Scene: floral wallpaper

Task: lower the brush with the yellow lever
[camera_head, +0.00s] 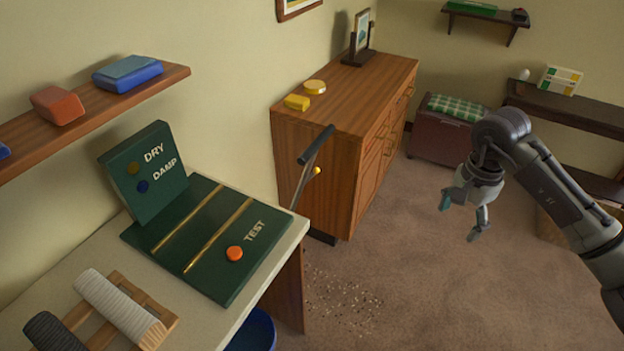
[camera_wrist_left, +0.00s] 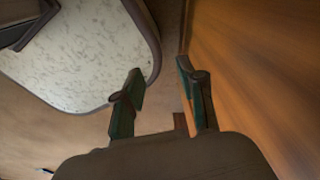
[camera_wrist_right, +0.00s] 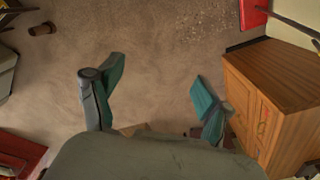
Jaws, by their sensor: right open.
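A yellow knob (camera_head: 317,171) shows beside a slanted metal rod with a black bar handle (camera_head: 317,145) at its top, between the worktable and the wooden cabinet. The lower part is hidden behind the worktable, and I cannot make out a brush on it. In the right wrist view, part of a red object (camera_wrist_right: 252,14) with dark rods beside it shows at the top right. My right gripper (camera_head: 460,217) is open and empty over the carpet, well to the right of the knob; it also shows in the right wrist view (camera_wrist_right: 158,85). My left gripper (camera_wrist_left: 160,76) is open and empty.
A wooden cabinet (camera_head: 340,100) stands behind the handle. The worktable (camera_head: 65,262) at left holds a green test board (camera_head: 205,225) and ribbed rollers (camera_head: 120,305). A blue bin (camera_head: 255,335) stands below it. Crumbs (camera_head: 340,300) lie on the carpet. Open floor lies at centre right.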

